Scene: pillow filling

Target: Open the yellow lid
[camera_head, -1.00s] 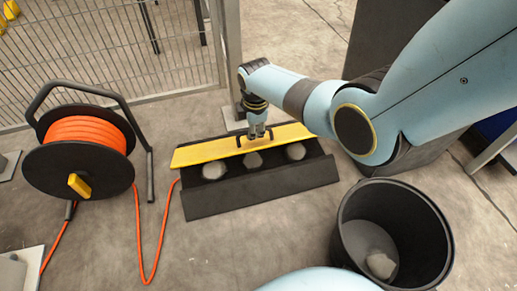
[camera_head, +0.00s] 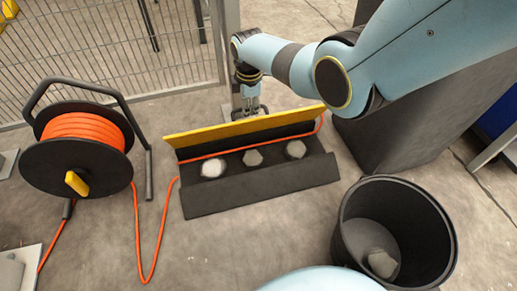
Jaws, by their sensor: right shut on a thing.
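The yellow lid (camera_head: 205,137) stands tilted up along the back edge of the long dark trough (camera_head: 260,193) in the middle of the floor. My left gripper is not in view.
A cable reel (camera_head: 85,133) with orange cable stands at left. A black bucket (camera_head: 440,225) holding a pale lump stands at lower right. A wire fence (camera_head: 110,50) and post are behind. Bare floor lies in front of the trough.

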